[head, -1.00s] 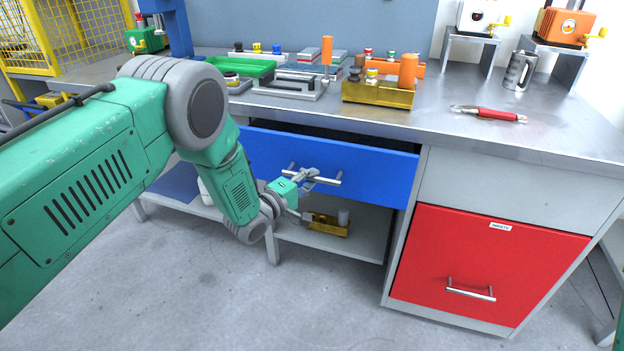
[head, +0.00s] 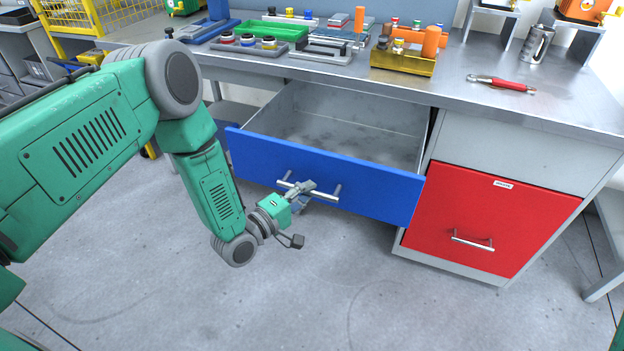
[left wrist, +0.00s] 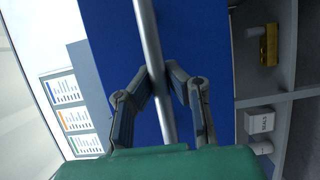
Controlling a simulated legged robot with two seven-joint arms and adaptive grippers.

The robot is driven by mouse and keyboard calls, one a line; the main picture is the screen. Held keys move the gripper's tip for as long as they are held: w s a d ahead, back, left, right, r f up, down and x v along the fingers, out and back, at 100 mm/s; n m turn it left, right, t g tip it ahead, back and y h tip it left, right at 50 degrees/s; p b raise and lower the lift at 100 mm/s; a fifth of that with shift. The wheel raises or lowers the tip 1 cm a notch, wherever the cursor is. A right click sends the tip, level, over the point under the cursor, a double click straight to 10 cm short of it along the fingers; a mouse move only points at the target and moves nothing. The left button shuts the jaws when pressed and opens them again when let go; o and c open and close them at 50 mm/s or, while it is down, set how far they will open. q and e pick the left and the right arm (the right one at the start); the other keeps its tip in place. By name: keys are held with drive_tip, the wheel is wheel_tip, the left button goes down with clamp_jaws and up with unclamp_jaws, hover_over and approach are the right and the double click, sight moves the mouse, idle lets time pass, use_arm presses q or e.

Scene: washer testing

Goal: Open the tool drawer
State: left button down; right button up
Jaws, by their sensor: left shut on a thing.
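The tool drawer (head: 325,172) has a blue front and stands well out from under the workbench in the head view. Its grey inside (head: 345,125) shows and looks empty. A silver bar handle (head: 322,193) runs across its front. My left gripper (head: 305,187) is shut on this handle near its middle. In the left wrist view the two fingers (left wrist: 166,78) close around the bar (left wrist: 153,50), with the blue drawer front (left wrist: 195,40) behind it. My right gripper is not in view.
A red waste drawer (head: 490,220) is shut at the right. The workbench top (head: 440,90) carries a green tray (head: 270,30), a yellow block (head: 400,62) and a red-handled tool (head: 502,83). The floor in front of the drawer (head: 330,280) is clear.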

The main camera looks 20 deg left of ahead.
use_arm(q)
drive_tip(key=shift+s+f, duration=0.2)
drive_tip(key=shift+s, duration=0.05)
drive_tip(key=c, duration=1.5)
unclamp_jaws()
drive_tip(key=shift+w, duration=0.15)
drive_tip(key=shift+c, duration=0.2)
drive_tip(key=shift+a+r, duration=0.1)
drive_tip(key=v, duration=1.2)
